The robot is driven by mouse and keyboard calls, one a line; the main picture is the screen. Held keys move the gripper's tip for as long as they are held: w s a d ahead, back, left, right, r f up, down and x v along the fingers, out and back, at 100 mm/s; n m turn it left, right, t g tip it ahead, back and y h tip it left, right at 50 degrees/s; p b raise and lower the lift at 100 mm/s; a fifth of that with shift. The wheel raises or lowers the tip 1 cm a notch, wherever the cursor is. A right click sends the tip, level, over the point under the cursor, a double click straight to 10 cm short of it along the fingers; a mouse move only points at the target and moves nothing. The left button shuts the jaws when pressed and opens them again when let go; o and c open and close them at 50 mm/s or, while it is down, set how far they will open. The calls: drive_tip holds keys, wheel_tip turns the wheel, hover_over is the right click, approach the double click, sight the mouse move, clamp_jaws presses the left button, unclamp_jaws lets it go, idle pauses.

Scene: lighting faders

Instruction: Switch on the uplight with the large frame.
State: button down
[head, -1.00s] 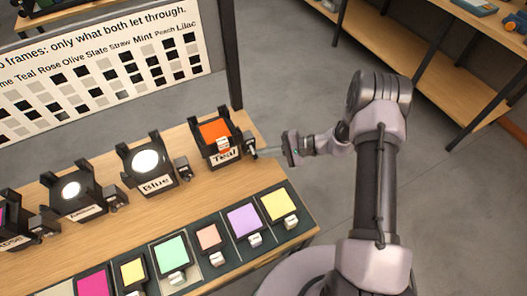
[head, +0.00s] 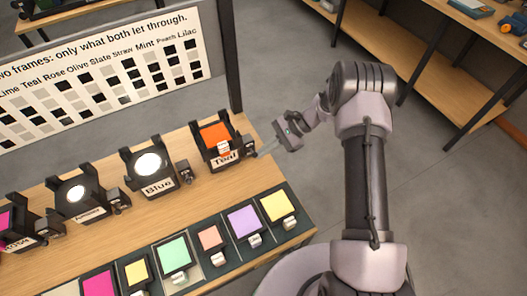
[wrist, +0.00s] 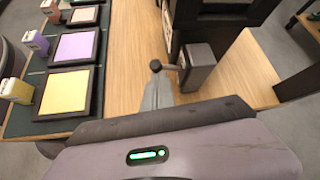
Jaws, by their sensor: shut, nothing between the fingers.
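The Teal uplight (head: 225,160) stands at the right end of the row, with an orange frame (head: 216,137) over its top and a small white tag on it. A grey switch box (head: 249,146) sits on its right side. In the wrist view that box (wrist: 198,66) has a short lever with a dark round knob (wrist: 155,65) pointing left. My gripper (head: 260,154) is shut and empty, its fingers reaching toward the switch box from the right. In the wrist view my fingertips (wrist: 157,85) lie close to the knob; I cannot tell if they touch.
The Blue uplight (head: 150,165) and another (head: 77,194) show bright white faces. A magenta-framed uplight (head: 7,222) is cut off at the left. Coloured frames, such as a yellow one (head: 277,207), lie on a dark strip along the bench front. A chart board (head: 100,70) stands behind.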

drive_tip(key=shift+r, duration=0.15)
drive_tip(key=shift+r+p, duration=0.35)
drive_tip(key=shift+r, duration=0.1)
drive_tip(key=shift+w+r, duration=0.35)
drive_tip(key=shift+r, duration=0.05)
drive_tip(key=p+v, duration=0.4)
drive_tip(key=v, duration=1.2)
drive_tip(key=shift+d, duration=0.55)
